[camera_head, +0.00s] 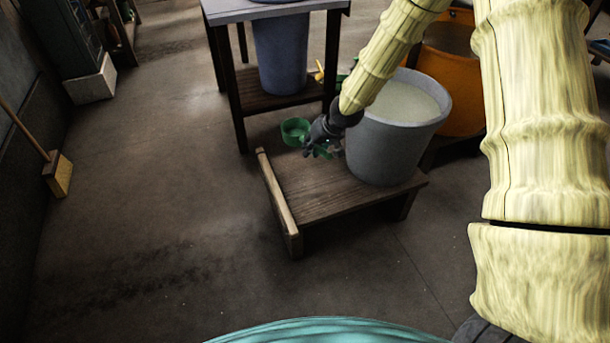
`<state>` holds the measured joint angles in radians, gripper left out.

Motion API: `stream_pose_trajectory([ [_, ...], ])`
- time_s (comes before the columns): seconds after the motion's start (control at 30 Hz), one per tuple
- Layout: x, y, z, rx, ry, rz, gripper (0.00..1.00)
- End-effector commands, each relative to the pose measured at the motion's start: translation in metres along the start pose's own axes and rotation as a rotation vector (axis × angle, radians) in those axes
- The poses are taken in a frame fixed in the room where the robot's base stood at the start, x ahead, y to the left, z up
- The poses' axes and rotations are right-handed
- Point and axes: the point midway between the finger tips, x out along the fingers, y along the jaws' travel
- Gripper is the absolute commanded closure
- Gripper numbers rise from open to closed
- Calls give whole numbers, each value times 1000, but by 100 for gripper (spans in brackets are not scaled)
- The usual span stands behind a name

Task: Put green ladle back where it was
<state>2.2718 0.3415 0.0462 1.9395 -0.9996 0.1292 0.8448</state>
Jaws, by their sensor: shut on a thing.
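The green ladle shows as a round green cup (296,131) just left of my gripper (322,151), over the far left part of a low wooden bench. Green also shows at my fingertips, so my gripper is shut on the ladle. Part of the ladle's handle is hidden by my gripper. I cannot tell whether the cup touches the bench or hangs above it. A grey bucket (385,145) with pale contents stands on the bench, just right of my gripper.
The low wooden bench (330,200) has a raised strip on its left edge. Behind it a table (240,12) has a blue-grey bucket (280,55) on its lower shelf. An orange container (455,75) is behind the grey bucket. A broom (57,172) leans left. Floor at left is clear.

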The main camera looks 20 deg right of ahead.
Motion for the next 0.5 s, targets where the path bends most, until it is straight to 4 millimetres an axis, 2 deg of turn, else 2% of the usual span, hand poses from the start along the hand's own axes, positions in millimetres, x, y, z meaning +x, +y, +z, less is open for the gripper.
stream_pose_trajectory([
  [0.03,18,11,4,8,2,2,100],
  [0.2,42,32,5,27,6,12,100],
  [0.5,59,49,5,43,7,21,100],
])
